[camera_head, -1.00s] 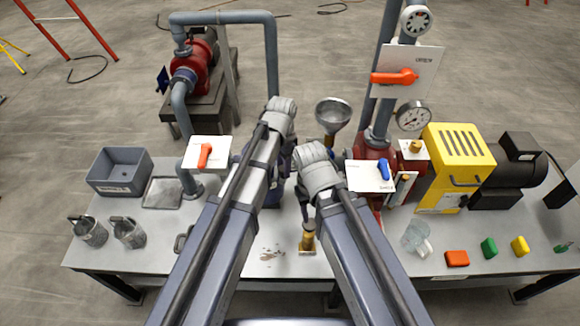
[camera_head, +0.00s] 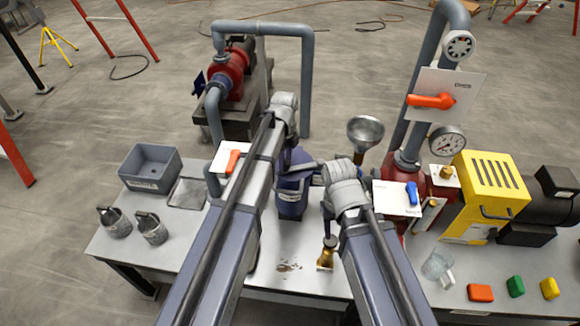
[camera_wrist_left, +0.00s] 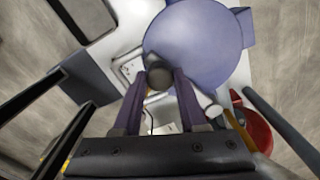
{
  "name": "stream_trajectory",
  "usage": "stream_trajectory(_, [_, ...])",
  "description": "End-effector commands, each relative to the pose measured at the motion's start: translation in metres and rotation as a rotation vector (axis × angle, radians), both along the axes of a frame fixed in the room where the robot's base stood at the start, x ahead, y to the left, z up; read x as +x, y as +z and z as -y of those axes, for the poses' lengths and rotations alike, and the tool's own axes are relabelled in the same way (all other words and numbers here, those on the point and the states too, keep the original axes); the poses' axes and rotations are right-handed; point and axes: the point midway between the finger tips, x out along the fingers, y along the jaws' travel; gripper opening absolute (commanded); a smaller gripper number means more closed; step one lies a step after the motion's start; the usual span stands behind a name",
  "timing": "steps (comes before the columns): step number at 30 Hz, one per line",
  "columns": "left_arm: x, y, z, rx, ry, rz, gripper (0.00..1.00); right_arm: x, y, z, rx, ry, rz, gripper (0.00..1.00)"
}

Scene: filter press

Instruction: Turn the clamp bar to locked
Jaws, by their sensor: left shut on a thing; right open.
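A blue round vessel (camera_head: 292,198) stands on the bench between my two arms. A grey bar (camera_head: 306,166), seemingly the clamp bar, lies across its top and points right. In the left wrist view the vessel's round blue top (camera_wrist_left: 205,38) fills the upper middle. My left gripper (camera_wrist_left: 160,80) is shut on a dark round knob (camera_wrist_left: 158,74) beside that top; whether the knob belongs to the bar cannot be told. In the head view my left gripper (camera_head: 287,158) is mostly hidden behind its arm. My right gripper (camera_head: 328,206) is right of the vessel, mostly hidden by its wrist, and open.
Right of the vessel are a funnel (camera_head: 366,131), a red pump with a white panel and blue lever (camera_head: 412,192), and a yellow housing (camera_head: 490,195). A brass fitting (camera_head: 327,252) stands in front. A grey bin (camera_head: 150,168) and metal mugs (camera_head: 151,229) are at left.

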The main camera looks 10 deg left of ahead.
Motion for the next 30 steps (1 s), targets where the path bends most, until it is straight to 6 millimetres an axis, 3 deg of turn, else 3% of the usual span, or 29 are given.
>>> stream_trajectory(12, [0.038,0.0,-0.009,0.001,-0.299,0.0,0.0,0.0,0.0,0.0,0.0,0.0,0.0,0.5])
stream_trajectory(30, [0.052,0.0,-0.01,0.0,-0.421,0.001,0.0,0.0,0.0,0.0,0.0,0.0,0.0,0.5])
